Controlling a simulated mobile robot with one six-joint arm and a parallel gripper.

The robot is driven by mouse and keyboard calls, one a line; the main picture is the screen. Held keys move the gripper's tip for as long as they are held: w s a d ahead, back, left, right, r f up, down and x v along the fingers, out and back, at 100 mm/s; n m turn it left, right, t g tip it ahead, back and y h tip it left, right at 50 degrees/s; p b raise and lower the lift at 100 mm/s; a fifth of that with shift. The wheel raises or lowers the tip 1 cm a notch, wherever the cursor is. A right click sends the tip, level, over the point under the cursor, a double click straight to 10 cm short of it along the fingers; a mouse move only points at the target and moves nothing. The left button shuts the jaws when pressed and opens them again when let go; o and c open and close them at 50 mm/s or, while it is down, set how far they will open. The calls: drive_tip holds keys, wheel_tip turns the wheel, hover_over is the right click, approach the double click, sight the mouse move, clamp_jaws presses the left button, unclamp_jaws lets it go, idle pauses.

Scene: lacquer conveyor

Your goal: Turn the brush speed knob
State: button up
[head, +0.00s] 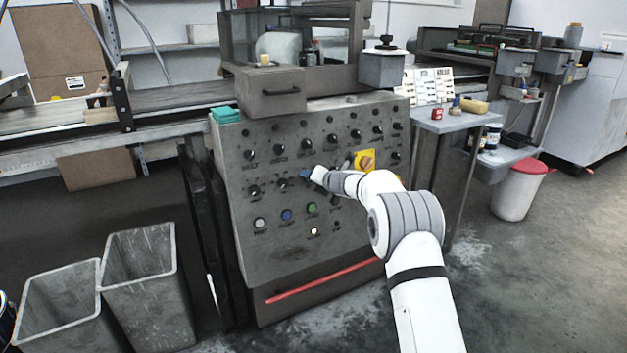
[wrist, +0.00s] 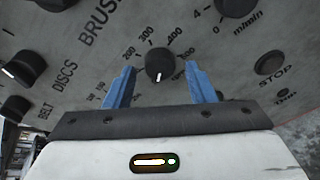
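A round black knob (wrist: 160,62) with a white pointer line stands on the grey panel in the wrist view. A number scale with 200, 300 and 400 curves around it, and partly cut-off "BRUS" lettering lies to its upper left. Its pointer is toward the picture's bottom. My gripper (wrist: 160,77) has its two blue fingers on either side of this knob, with a visible gap on each side. It is open and holds nothing. In the head view my gripper (head: 306,174) is at the middle of the control panel (head: 290,245), where it hides the knob.
More black knobs (wrist: 20,66) are at left and another knob (wrist: 236,6) is above right, near a stop button (wrist: 270,62). In the head view, a yellow-backed switch (head: 366,160) is right of my gripper. Grey bins (head: 142,280) stand at left.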

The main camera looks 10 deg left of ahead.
drive_tip(key=shift+d+r, duration=0.1)
drive_tip(key=v, duration=0.7)
drive_tip(key=shift+s+d, duration=0.2)
drive_tip(key=shift+s, duration=0.05)
drive_tip(key=shift+r, duration=0.1)
